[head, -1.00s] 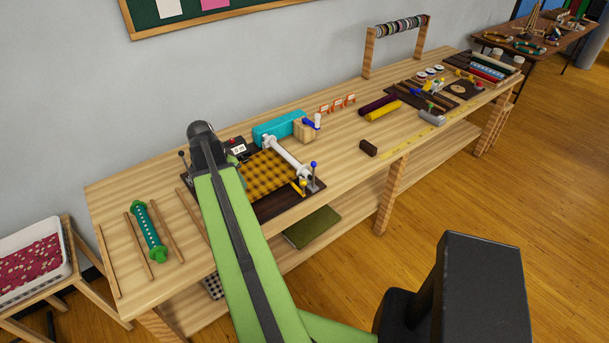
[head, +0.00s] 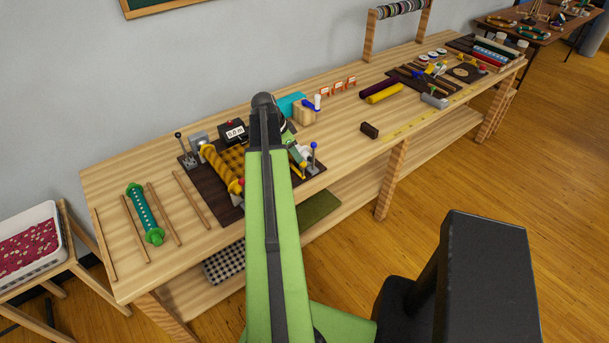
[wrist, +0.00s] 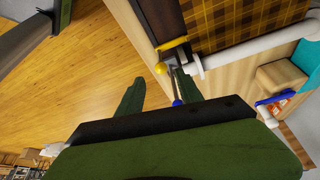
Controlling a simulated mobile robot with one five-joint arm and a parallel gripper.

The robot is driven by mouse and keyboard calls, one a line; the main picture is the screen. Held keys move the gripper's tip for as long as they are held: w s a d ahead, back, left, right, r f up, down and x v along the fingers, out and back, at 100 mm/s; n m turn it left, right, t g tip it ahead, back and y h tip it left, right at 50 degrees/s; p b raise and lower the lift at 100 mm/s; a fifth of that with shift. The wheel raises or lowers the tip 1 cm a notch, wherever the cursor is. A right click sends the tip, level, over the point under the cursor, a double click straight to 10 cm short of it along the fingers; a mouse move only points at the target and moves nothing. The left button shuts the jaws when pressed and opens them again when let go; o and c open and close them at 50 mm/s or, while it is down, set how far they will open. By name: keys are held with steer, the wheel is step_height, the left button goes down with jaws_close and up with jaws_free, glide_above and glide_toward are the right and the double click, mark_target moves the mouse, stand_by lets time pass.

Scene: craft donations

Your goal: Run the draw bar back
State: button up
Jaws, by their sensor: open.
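The cloth-measuring device has a dark board (head: 207,188), a roll of yellow plaid cloth (head: 222,168) and a black counter (head: 233,132). A white bar with a round collar (wrist: 245,52), which looks like the draw bar, lies along the plaid cloth (wrist: 235,25) in the wrist view. In the head view my arm hides most of it. My gripper (wrist: 160,88) is open and empty, its fingers beside the near end of the white bar. A lever with a yellow ball (wrist: 160,68) and one with a blue knob (wrist: 177,102) show around the fingertips.
A green spool (head: 145,215) and several wooden sticks lie on the bench (head: 110,180) at left.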

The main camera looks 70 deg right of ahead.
mark_target(302, 164)
steer(key=b+x, duration=0.8)
steer(key=x, duration=0.2)
steer(key=shift+a+f, duration=0.1)
steer(key=c, duration=0.9)
jaws_close()
